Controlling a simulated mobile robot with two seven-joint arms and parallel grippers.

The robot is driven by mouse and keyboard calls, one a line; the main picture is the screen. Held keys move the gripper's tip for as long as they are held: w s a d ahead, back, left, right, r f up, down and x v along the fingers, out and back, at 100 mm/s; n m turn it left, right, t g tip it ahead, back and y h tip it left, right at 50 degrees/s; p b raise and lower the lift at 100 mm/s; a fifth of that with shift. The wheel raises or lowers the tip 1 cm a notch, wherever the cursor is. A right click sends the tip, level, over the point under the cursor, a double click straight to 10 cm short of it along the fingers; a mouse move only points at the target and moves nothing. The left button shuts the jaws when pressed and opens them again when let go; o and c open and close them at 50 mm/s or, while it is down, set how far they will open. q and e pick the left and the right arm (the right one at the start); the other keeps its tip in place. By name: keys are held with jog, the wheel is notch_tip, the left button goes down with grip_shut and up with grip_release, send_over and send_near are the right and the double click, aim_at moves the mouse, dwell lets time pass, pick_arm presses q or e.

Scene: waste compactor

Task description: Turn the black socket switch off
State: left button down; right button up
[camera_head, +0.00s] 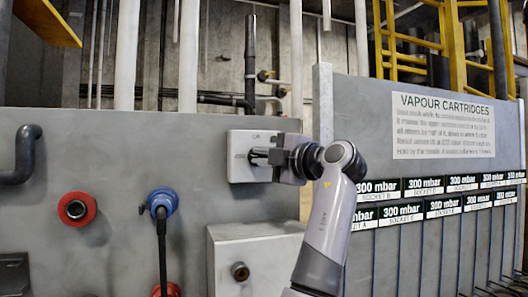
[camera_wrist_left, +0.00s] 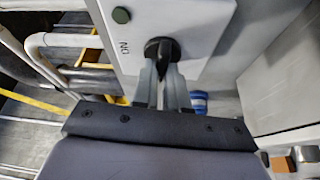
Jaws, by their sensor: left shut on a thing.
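The black socket switch (camera_head: 257,153) is a dark rotary knob on a pale square box (camera_head: 238,170) fixed to the grey panel. In the left wrist view the knob (camera_wrist_left: 161,47) stands out from the pale plate (camera_wrist_left: 205,25), with an "ON" label beside it that reads upside down. My left gripper (camera_head: 266,157) is at the box, and its body hides the right part of it. In the left wrist view its two grey fingers (camera_wrist_left: 163,84) are shut on the knob's black handle, one on each side. My right gripper is not in view.
A red round socket (camera_head: 76,208) and a blue plug (camera_head: 161,202) with a black cable are on the panel below left. A grey box (camera_head: 258,258) juts out below the switch. A rack of "300 mbar" labels (camera_head: 422,198) stands at right under a "VAPOUR CARTRIDGES" sign (camera_head: 443,125).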

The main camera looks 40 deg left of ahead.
pick_arm(q)
jog(key=shift+r+n, duration=0.1)
jog(key=shift+n, duration=0.5)
jog(key=shift+h+p, duration=0.3)
jog(key=c, duration=1.2)
grip_release()
jog(key=shift+o, duration=0.2)
jog(key=d+b, duration=0.1)
jog(key=d, duration=0.6)
jog(key=shift+s, duration=0.3)
